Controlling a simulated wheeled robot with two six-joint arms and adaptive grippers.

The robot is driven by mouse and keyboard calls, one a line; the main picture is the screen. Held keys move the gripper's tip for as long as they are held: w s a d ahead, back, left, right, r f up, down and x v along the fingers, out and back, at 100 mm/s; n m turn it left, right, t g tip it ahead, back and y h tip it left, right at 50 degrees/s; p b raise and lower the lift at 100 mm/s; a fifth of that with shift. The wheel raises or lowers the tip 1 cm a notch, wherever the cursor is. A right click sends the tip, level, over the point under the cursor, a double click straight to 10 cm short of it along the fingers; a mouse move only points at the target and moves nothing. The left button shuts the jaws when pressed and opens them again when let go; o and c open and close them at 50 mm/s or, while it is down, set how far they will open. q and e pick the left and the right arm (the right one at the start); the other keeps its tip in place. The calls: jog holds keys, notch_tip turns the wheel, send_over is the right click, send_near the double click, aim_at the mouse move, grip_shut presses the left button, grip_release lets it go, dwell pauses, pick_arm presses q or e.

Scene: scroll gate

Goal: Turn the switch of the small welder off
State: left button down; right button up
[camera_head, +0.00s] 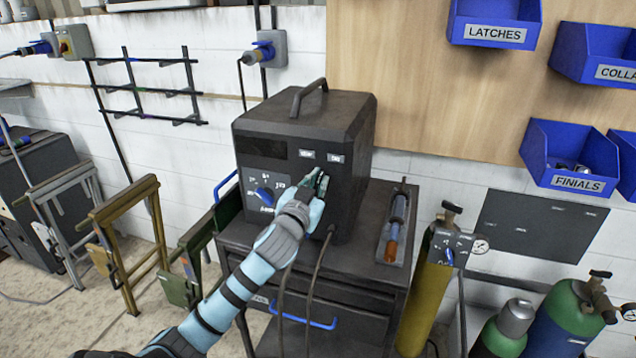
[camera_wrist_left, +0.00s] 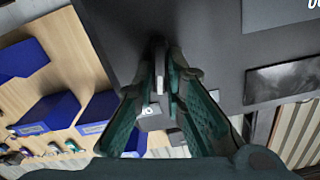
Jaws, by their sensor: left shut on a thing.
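The small welder (camera_head: 300,125) is a dark box with a top handle, standing on a dark cart. Its front has a blue knob (camera_head: 265,195) at the left and small labels at the upper right. My left gripper (camera_head: 320,182) is at the right part of this front, with its green fingers shut. In the left wrist view the fingers (camera_wrist_left: 161,72) close on a thin, light grey piece, which looks like the switch (camera_wrist_left: 159,82). The fingers cover most of it, so its setting cannot be read. My right gripper is out of view.
A tray with an orange-tipped tool (camera_head: 391,245) lies right of the welder on the cart (camera_head: 345,270). A yellow cylinder (camera_head: 428,290) stands right of the cart. Cables hang before the cart. Blue bins (camera_head: 565,165) hang on the board; folding stands (camera_head: 130,235) are at left.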

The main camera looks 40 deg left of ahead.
pick_arm(q)
jog(key=n, duration=0.5)
jog(key=shift+a+f+n+b, duration=0.2)
jog(key=shift+n+b, duration=0.1)
jog(key=shift+b, duration=0.1)
jog(key=n+b, duration=0.1)
jog(key=n, duration=0.4)
jog(key=shift+s+a, duration=0.15)
jog(key=shift+n, duration=0.3)
jog(key=c, duration=1.7)
grip_release()
jog(key=shift+o, duration=0.2)
jog(key=v, duration=1.2)
